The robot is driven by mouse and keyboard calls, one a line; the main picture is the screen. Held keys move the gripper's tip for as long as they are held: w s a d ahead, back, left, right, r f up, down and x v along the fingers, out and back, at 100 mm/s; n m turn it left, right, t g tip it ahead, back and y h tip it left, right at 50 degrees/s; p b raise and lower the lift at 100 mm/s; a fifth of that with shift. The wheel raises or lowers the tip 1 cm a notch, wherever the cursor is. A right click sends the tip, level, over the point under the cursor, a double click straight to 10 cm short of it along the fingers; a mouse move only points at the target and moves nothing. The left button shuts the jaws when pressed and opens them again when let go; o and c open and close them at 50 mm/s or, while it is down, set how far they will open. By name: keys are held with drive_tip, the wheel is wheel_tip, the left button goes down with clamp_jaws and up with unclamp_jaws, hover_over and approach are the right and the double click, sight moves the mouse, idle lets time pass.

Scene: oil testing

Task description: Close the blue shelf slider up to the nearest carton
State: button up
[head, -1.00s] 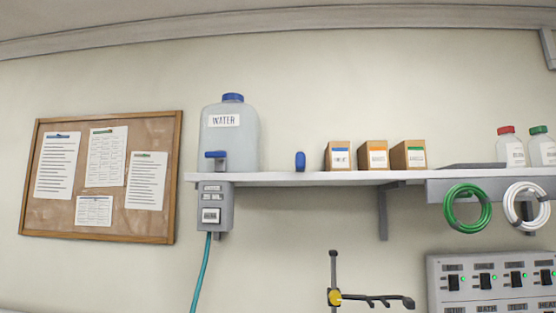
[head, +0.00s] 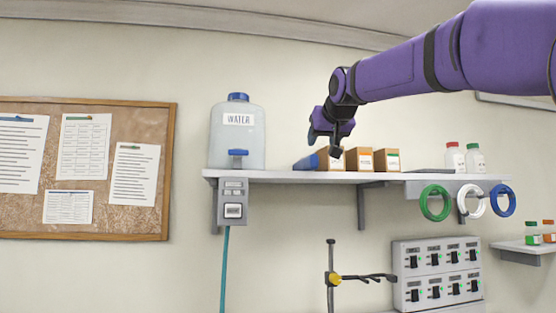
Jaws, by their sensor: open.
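The blue slider (head: 306,162) is on the white shelf (head: 285,178), just left of the nearest carton (head: 328,164), which has a blue label stripe. The slider looks tilted, its upper end towards that carton; whether they touch I cannot tell. My gripper (head: 324,142) is open, pointing down above the slider and that carton. Its dark fingertip covers part of the carton's upper right side. I cannot tell whether a finger touches the slider or the carton.
Cartons with orange (head: 359,160) and green (head: 386,160) labels stand to the right. A water jug (head: 237,150) stands at the shelf's left end. Bottles (head: 455,158) stand farther right. The shelf between jug and slider is clear.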

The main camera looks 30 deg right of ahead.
sight(312, 170)
drive_tip(key=x, duration=1)
drive_tip(key=shift+w+d+f, duration=0.1)
drive_tip(key=shift+w+f, duration=0.1)
clamp_jaws()
